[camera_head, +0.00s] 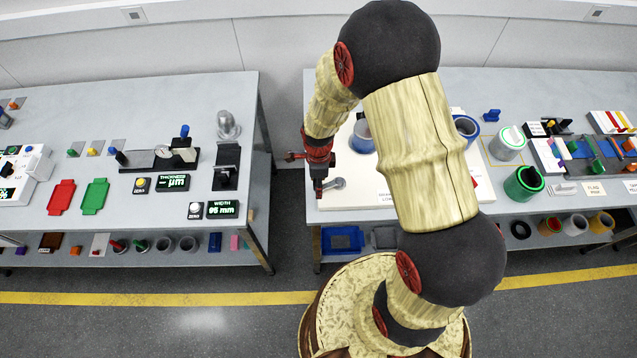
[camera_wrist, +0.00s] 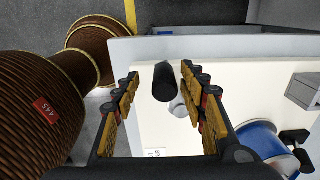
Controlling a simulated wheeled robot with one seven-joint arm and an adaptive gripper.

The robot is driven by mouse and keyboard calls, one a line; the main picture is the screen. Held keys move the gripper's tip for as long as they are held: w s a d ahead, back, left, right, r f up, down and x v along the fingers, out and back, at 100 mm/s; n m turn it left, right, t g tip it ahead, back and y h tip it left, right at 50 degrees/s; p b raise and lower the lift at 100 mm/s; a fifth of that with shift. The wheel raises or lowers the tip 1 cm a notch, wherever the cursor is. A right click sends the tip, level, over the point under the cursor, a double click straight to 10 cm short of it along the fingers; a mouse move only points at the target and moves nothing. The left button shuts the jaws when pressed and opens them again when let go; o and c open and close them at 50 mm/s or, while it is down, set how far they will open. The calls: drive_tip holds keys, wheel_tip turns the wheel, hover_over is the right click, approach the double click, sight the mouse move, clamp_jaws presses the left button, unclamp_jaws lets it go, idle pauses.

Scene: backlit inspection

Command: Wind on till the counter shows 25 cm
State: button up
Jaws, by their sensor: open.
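A black cylindrical crank handle (camera_wrist: 163,80) stands on a grey crank part (camera_wrist: 179,106) over a white board (camera_wrist: 232,82). My gripper (camera_wrist: 160,76) is open, with its fingers on either side of the handle in the wrist view. I cannot tell whether they touch it. In the head view my gripper (camera_head: 319,190) points down at the left end of the white board (camera_head: 344,201), beside a grey crank part (camera_head: 334,184). A blue-rimmed spool (camera_wrist: 258,142) sits on the board in the wrist view. I see no readable centimetre counter.
My arm hides much of the right table (camera_head: 290,72) in the head view. A second blue-rimmed spool (camera_head: 466,127) stands right of my arm. A grey block (camera_wrist: 304,90) stands on the board. A gap separates this table from the left table (camera_head: 130,92), where a display (camera_head: 222,209) reads width 95 mm.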

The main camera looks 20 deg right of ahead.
drive_tip(key=shift+r+p, duration=2.75)
drive_tip(key=shift+r, duration=1.3)
drive_tip(key=s+r+n+t+b, duration=0.5)
drive_tip(key=s+r+n+b, duration=1.1)
drive_tip(key=n, duration=0.5)
drive_tip(key=shift+s+d+r+n+t+b, duration=0.35)
drive_tip(key=shift+r+b, duration=0.35)
drive_tip(key=shift+b, duration=0.45)
